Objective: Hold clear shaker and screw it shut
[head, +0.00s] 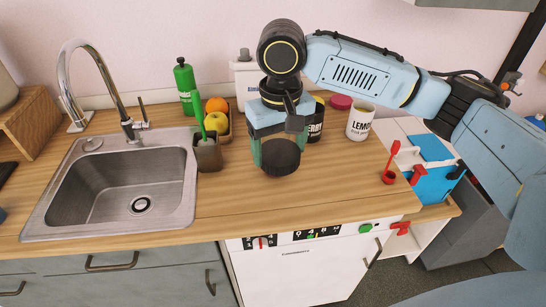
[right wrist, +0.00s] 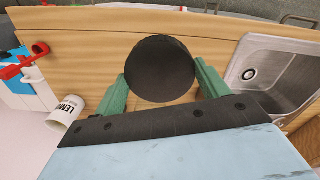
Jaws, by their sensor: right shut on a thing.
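My right gripper (head: 276,148) comes down over the counter and is shut on a round black piece, which looks like a lid (head: 281,158). In the right wrist view the black round top (right wrist: 160,68) sits between the two green fingers, which touch it on both sides. No clear shaker body shows under or beside the black piece. I cannot tell whether the piece rests on the counter or hangs just above it. My left gripper is not in view.
A sink (head: 120,190) with a tall faucet (head: 100,75) lies left. A grey cup (head: 208,155) with a green-handled brush, a fruit basket, a green bottle (head: 185,85) and a white LEMON mug (head: 360,122) stand behind. The counter front (head: 330,190) is clear.

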